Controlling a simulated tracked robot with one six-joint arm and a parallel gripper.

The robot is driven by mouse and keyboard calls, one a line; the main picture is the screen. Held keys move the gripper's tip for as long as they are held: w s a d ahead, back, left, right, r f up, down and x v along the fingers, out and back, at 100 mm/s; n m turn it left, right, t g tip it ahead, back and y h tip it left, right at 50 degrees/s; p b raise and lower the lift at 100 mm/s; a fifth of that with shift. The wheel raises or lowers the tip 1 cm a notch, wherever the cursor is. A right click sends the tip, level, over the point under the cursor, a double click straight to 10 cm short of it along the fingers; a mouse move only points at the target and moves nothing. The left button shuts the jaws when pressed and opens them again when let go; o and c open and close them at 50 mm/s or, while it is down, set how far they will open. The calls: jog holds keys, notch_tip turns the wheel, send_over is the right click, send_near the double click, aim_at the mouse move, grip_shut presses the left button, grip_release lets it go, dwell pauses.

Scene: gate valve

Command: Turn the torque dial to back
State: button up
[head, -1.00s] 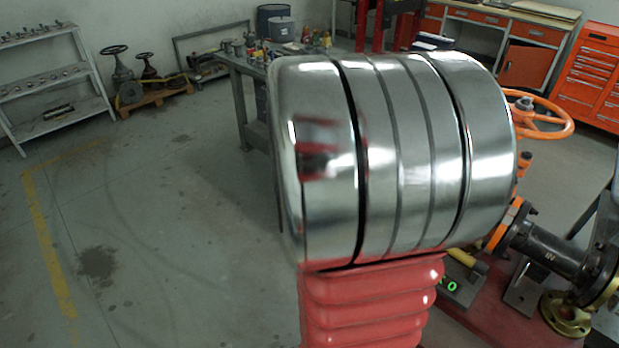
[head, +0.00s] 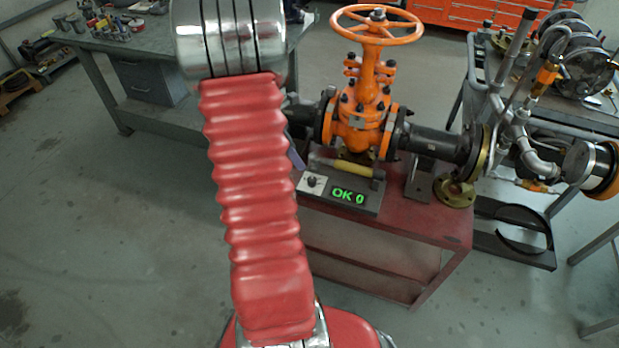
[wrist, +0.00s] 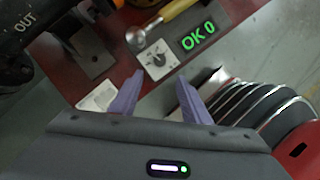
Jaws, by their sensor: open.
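The torque dial (head: 313,181) is a small dark knob on a pale plate at the left end of a grey box on the red bench. In the wrist view the dial (wrist: 158,58) is just beyond my fingertips. My gripper (wrist: 159,76) is open, its two purple fingers apart with nothing between them. The dial lies ahead of the gap, apart from both fingers as far as I can see. Beside the dial a green display (head: 348,196) reads "OK 0". In the head view my arm hides most of the gripper; only a bit of purple shows.
The orange gate valve (head: 362,110) with its handwheel (head: 378,24) rises behind the box, with dark flanged pipes either side. A yellow-handled tool (head: 352,168) lies along the back of the box. A brass flange (head: 455,190) lies to the right. Open floor is at the left.

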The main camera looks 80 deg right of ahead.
aim_at(311, 179)
jog(key=shift+f, duration=0.1)
jog(key=x, duration=1.3)
jog(key=shift+f, duration=0.3)
jog(key=c, duration=1)
jog(key=shift+c, duration=0.2)
